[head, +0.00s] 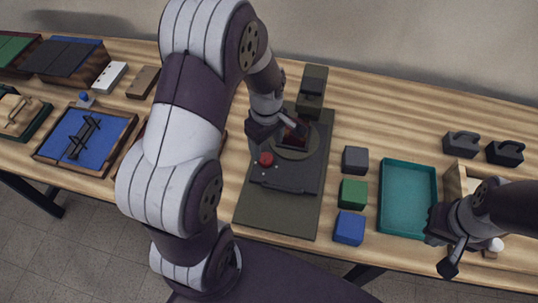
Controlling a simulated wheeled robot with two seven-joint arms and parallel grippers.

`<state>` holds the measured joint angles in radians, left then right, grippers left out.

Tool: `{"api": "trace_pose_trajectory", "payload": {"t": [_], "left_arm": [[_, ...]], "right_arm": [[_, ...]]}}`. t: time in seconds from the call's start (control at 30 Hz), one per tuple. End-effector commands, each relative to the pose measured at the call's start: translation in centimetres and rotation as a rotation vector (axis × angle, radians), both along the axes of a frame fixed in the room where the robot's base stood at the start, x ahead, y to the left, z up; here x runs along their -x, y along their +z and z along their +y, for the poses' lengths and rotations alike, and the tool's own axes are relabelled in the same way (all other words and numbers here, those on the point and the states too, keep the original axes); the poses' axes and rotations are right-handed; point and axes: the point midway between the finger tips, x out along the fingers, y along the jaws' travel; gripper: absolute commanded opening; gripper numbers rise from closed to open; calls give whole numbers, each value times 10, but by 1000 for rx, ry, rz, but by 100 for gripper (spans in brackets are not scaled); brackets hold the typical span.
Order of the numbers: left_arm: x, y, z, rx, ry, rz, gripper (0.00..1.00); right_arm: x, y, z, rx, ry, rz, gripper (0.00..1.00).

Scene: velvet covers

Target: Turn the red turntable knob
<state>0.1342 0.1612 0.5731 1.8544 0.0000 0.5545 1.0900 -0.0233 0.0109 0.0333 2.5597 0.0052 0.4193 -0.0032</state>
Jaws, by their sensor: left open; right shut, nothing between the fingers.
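A small round red knob (266,159) sits on the unit at the disc's left edge. A dark red block shape (296,131) stands on the disc, partly hidden by my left gripper. My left gripper (280,134) is open over the disc's far left side, just beyond the red knob. I cannot tell whether it touches anything. My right gripper (449,264) is shut and empty at the table's front right.
Grey (355,160), green (353,193) and blue (349,228) cubes line the unit's right side. A teal tray (408,163) stands beyond them. A blue tray (106,150) is at the left.

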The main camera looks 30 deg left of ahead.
Motion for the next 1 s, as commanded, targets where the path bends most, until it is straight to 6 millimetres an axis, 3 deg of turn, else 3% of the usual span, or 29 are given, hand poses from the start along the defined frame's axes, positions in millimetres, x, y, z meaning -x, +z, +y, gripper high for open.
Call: {"api": "trace_pose_trajectory", "payload": {"t": [0.1,0.23,0.6,0.63,0.8,1.0], "left_arm": [[1,-28,0,1,-1,4,69],[1,-50,0,0,-1,2,69],[0,-62,0,0,-2,-2,69],[0,-62,0,0,-2,-2,66],[0,-62,0,-1,-2,-1,13],[0,-61,0,-1,-9,-1,13]], "right_arm": [[0,0,0,0,0,0,0],[0,0,0,0,0,0,0],[0,0,0,0,0,0,0],[0,0,0,0,0,0,0],[0,0,0,0,0,0,0],[0,1,0,0,0,0,0]]}}
